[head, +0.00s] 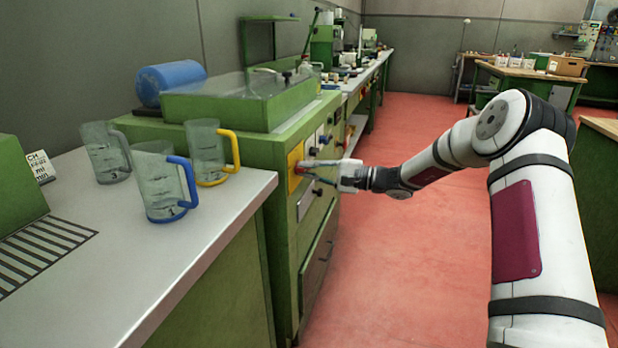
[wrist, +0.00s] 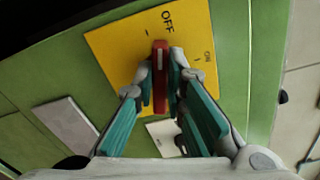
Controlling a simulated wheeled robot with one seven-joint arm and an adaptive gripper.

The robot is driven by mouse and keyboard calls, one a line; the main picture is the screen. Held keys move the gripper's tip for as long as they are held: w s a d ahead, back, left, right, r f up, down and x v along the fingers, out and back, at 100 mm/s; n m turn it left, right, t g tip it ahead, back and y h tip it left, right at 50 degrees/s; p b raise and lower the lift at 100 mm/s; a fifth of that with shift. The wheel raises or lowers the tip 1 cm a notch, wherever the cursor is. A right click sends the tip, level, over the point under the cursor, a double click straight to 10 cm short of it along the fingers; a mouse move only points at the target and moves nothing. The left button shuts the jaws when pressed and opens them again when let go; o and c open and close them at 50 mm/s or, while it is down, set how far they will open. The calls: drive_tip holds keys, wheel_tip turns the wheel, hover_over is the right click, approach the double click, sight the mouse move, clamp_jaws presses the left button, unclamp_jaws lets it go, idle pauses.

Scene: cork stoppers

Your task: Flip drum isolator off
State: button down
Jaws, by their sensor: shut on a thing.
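The drum isolator is a red handle (wrist: 160,75) on a yellow plate (wrist: 115,60) marked OFF and ON. In the wrist view the handle stands near the OFF mark, with the ON mark to its right. The yellow plate (head: 295,166) also shows on the front of the green machine in the head view. My gripper (wrist: 161,88) is shut on the red handle, one finger on each side of it. In the head view my gripper (head: 312,167) reaches the panel from the right and hides most of the handle.
The green machine (head: 235,142) carries a blue drum (head: 170,82) on top. Several clear jugs, one with a blue handle (head: 163,186), stand on the grey counter (head: 120,250) at left. The red floor (head: 400,270) beside the machine is clear.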

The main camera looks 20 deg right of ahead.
drive_tip(key=shift+f+n+b, duration=0.25)
drive_tip(key=shift+n+b, duration=1.35)
drive_tip(key=shift+n, duration=0.1)
drive_tip(key=shift+s, duration=0.1)
drive_tip(key=c, duration=1.6)
unclamp_jaws()
drive_tip(key=shift+r, duration=0.1)
drive_tip(key=shift+c, duration=0.2)
drive_tip(key=v, duration=1.2)
drive_tip(key=shift+d, duration=0.1)
